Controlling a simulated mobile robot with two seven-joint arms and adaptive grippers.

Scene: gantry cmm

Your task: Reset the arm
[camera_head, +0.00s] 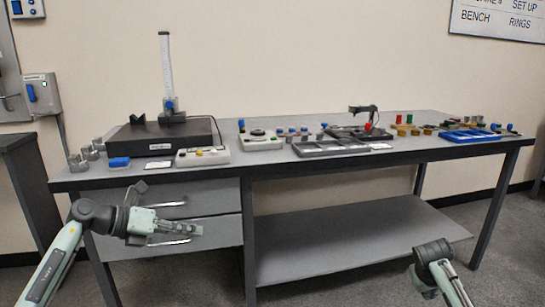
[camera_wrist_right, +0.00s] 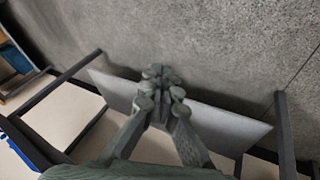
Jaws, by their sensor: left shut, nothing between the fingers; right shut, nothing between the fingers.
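My left arm comes in from the lower left of the head view. Its gripper (camera_head: 190,229) is shut and empty, pointing right in front of the drawer fronts, below the tabletop; I cannot tell whether it touches a drawer handle. My right arm (camera_head: 436,267) shows at the lower right, in front of the bench; its fingers cannot be made out there. In the right wrist view my right gripper (camera_wrist_right: 160,74) is shut with nothing between its fingertips. Behind it are the bench's lower shelf and grey floor.
The long bench (camera_head: 300,174) carries a gauge stand on a black base (camera_head: 160,140), grey trays (camera_head: 330,149), a blue tray (camera_head: 470,136) and small parts. Two drawers (camera_head: 218,231) are under its left end. The lower shelf (camera_head: 350,245) is bare. Floor in front is clear.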

